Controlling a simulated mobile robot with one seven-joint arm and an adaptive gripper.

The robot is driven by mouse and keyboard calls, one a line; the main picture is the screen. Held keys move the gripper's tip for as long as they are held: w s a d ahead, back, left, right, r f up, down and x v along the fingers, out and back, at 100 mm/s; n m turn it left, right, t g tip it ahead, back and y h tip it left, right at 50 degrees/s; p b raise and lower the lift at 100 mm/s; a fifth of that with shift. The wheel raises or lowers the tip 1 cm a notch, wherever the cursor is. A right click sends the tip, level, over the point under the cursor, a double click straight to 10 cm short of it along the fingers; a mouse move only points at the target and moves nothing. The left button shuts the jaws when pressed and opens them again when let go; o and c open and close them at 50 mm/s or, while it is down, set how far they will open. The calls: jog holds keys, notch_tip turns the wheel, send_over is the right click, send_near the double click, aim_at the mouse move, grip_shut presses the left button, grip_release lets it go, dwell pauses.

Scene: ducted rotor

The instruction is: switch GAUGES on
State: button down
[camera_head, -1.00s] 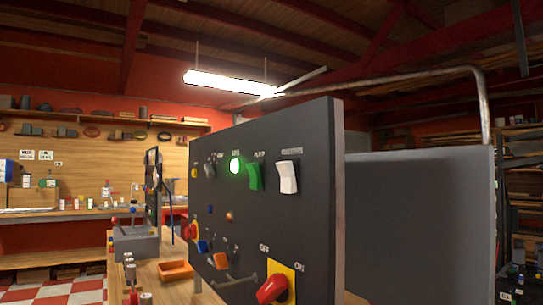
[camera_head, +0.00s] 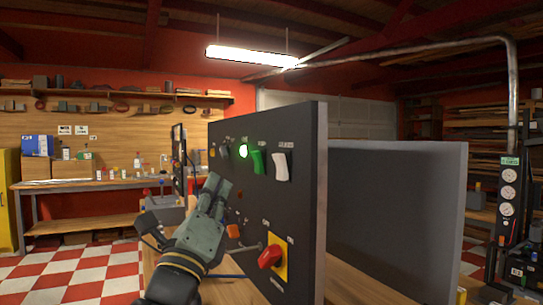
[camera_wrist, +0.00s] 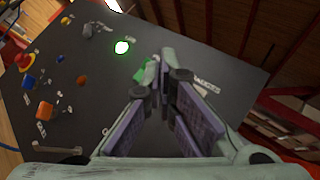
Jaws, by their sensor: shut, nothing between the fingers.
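The dark control panel (camera_head: 296,205) stands upright on a wooden bench. Near its right edge is a white rocker switch (camera_head: 281,167) under a small blurred label, which seems to be GAUGES. My gripper (camera_head: 218,183) is shut and empty, in front of the panel, left of and a little lower than the white switch. In the wrist view my gripper (camera_wrist: 164,72) points at the panel; I cannot tell whether it touches.
A green rocker (camera_head: 258,162) and a lit green lamp (camera_head: 243,151) sit left of the white switch. Below are a red rotary knob on a yellow plate (camera_head: 271,256) and a metal handle. A grey panel (camera_head: 400,200) stands behind. Gauges on a post (camera_head: 508,190) stand at right.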

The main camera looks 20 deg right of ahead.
aim_at(280, 167)
dwell(0.3)
jog(key=d+r+p, duration=0.3)
jog(key=d+p, duration=0.1)
jog(key=d, duration=0.4)
jog(key=shift+w+r, duration=0.15)
jog(key=shift+r, duration=0.2)
dwell(1.2)
jog(key=shift+d+r, duration=0.15)
jog(key=shift+d, duration=0.2)
jog(key=shift+d+r, duration=0.2)
jog(key=shift+d, duration=0.25)
dwell(0.6)
jog(key=shift+a+f, duration=0.1)
jog(key=shift+a, duration=0.05)
jog(key=shift+a+f, duration=0.3)
jog(key=shift+a, duration=0.4)
